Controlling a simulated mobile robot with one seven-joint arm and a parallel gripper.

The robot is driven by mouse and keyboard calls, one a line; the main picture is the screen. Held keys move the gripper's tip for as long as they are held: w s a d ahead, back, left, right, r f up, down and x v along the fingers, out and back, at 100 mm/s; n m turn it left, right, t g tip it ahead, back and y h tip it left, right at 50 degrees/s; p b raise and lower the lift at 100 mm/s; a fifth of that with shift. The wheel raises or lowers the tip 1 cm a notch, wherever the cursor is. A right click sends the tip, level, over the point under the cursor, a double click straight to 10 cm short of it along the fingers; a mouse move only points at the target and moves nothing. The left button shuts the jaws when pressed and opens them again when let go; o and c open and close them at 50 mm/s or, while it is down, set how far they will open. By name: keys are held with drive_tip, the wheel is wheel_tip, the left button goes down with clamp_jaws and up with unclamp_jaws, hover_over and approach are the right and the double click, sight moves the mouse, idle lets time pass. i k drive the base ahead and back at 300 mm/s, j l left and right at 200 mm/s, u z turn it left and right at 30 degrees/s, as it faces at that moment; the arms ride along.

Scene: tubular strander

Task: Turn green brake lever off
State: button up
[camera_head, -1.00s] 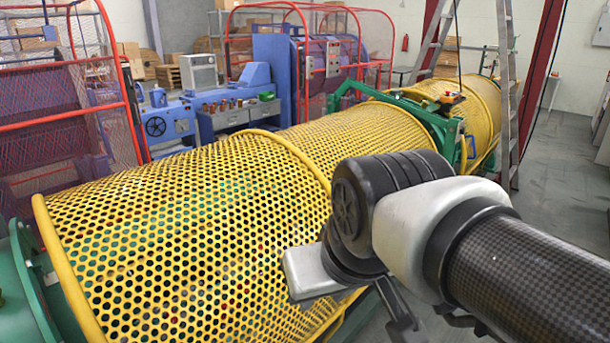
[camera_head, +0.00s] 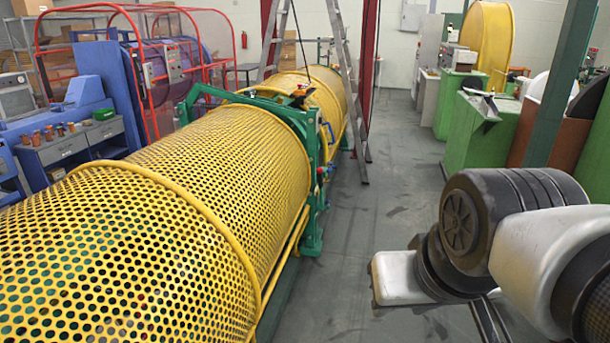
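I cannot clearly make out the green brake lever. A green frame (camera_head: 312,150) stands around the yellow perforated drum guard (camera_head: 150,230), with small red and blue fittings on its right side. My arm is at the lower right, over the floor and apart from the machine. Only part of my gripper (camera_head: 490,322) shows at the bottom edge, below the wrist, and its fingertips are cut off. It is well to the near right of the green frame.
A stepladder (camera_head: 345,80) stands beside the far yellow section. An open grey floor aisle (camera_head: 385,200) runs along the guard's right side. Green cabinets (camera_head: 480,135) and a green post (camera_head: 565,70) border the aisle at right. Blue machinery (camera_head: 105,90) is at left.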

sight(321, 190)
drive_tip(key=i+z, duration=0.35)
drive_tip(key=i, duration=3.1)
drive_tip(key=l, duration=0.1)
